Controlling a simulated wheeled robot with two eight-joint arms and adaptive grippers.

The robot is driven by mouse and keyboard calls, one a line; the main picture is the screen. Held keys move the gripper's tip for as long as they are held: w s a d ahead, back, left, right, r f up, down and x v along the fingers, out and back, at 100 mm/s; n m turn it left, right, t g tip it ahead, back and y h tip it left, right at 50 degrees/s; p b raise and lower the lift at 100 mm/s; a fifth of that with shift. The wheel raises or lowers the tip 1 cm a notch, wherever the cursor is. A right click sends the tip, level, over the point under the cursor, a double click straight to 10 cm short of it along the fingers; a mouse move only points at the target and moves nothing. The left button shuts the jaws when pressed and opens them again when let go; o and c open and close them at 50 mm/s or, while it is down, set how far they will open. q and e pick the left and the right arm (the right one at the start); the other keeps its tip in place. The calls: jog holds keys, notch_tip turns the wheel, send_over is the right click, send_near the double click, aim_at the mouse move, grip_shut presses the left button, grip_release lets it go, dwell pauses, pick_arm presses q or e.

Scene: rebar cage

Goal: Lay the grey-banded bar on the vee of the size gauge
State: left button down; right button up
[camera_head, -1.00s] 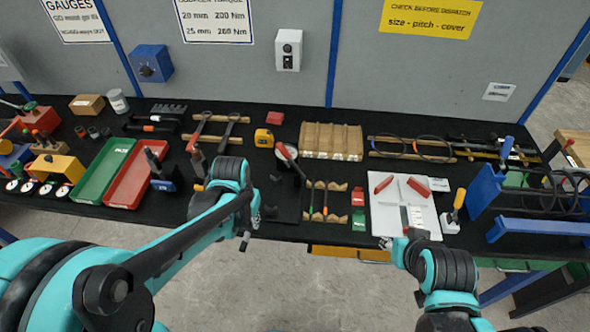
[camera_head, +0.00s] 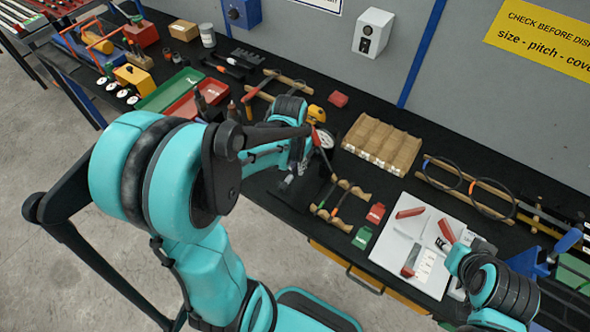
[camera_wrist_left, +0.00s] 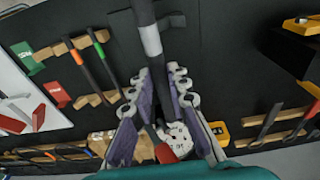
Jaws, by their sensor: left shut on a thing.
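The grey-banded bar (camera_wrist_left: 151,40) is dark with a pale grey band. In the left wrist view it runs from the top edge down between the fingers of my left gripper (camera_wrist_left: 157,92), which is shut on it. In the head view my left gripper (camera_head: 291,182) is low over the black bench, beside a round white dial (camera_head: 325,140) with a red-ended handle. I cannot tell whether this dial belongs to the size gauge; no vee is clear there. My right gripper (camera_head: 456,258) is at the white board's right edge; its fingers are unclear.
Two bars with orange and green bands lie on a notched wooden rack (camera_head: 350,188). Red (camera_head: 376,213) and green (camera_head: 363,237) blocks sit beside it. A white board (camera_head: 400,225) with red pieces is right. A ridged wooden block (camera_head: 382,143) stands behind. Red and green trays are left.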

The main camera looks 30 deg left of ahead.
pick_arm(q)
jog(key=shift+w+a+f+b, duration=0.3)
jog(key=shift+w+a+f, duration=0.9)
jog(key=shift+w+a, duration=0.05)
notch_tip(320, 180, down, 3)
jog(key=shift+f+b, duration=0.2)
jog(key=shift+b, duration=0.45)
jog(key=shift+f, duration=0.2)
jog(key=shift+f, duration=0.15)
jog(key=c, duration=1.5)
grip_release()
jog(key=shift+o, duration=0.2)
